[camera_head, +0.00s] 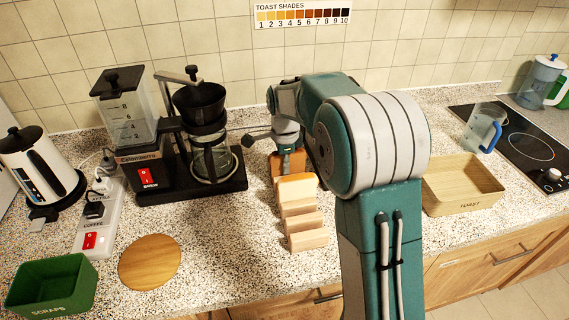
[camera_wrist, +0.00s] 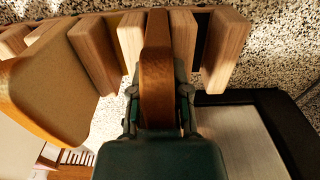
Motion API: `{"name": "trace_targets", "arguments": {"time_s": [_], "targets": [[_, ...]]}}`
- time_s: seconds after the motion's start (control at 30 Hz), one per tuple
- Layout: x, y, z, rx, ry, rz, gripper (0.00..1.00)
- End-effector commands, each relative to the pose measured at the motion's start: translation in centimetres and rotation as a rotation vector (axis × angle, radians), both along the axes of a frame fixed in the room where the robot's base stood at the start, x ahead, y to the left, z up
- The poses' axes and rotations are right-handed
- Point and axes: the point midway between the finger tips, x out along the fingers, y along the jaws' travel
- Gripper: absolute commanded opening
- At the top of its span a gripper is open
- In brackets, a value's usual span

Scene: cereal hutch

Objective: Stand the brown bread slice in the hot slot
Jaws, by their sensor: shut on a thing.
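My gripper (camera_wrist: 158,108) is shut on the brown bread slice (camera_wrist: 157,72), one finger on each side of it. In the head view the brown slice (camera_head: 291,163) hangs upright below my gripper (camera_head: 288,145), at the far end of the wooden rack (camera_head: 305,239). In the wrist view the slice's far end lines up between two pale dividers of the rack (camera_wrist: 183,45); I cannot tell how deep it sits. A lighter bread slice (camera_wrist: 45,95) with an orange crust stands in the rack beside it, also in the head view (camera_head: 296,188). No slot label is readable.
The coffee maker (camera_head: 150,170) stands close left of the rack. A wooden TOAST tray (camera_head: 465,207) is at the right, near a glass jug (camera_head: 484,127) and the hob. A round board (camera_head: 150,262) and green SCRAPS bin (camera_head: 50,288) are at the front left.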

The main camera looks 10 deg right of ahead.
Motion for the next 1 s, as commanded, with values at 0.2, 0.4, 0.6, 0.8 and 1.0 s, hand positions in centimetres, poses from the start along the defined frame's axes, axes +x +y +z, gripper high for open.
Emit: {"name": "trace_targets", "arguments": {"time_s": [0.2, 0.4, 0.6, 0.8, 1.0], "targets": [[0.0, 0.0, -0.2, 0.0, 0.001, 0.0, 0.58], [0.0, 0.0, -0.2, 0.0, 0.001, 0.0, 0.58], [0.0, 0.0, 0.2, 0.0, -0.001, 0.0, 0.58], [-0.1, 0.2, 3.7, 0.0, -0.005, 0.001, 0.58], [-0.2, 0.4, 7.8, 0.0, -0.004, 0.0, 0.58]]}}
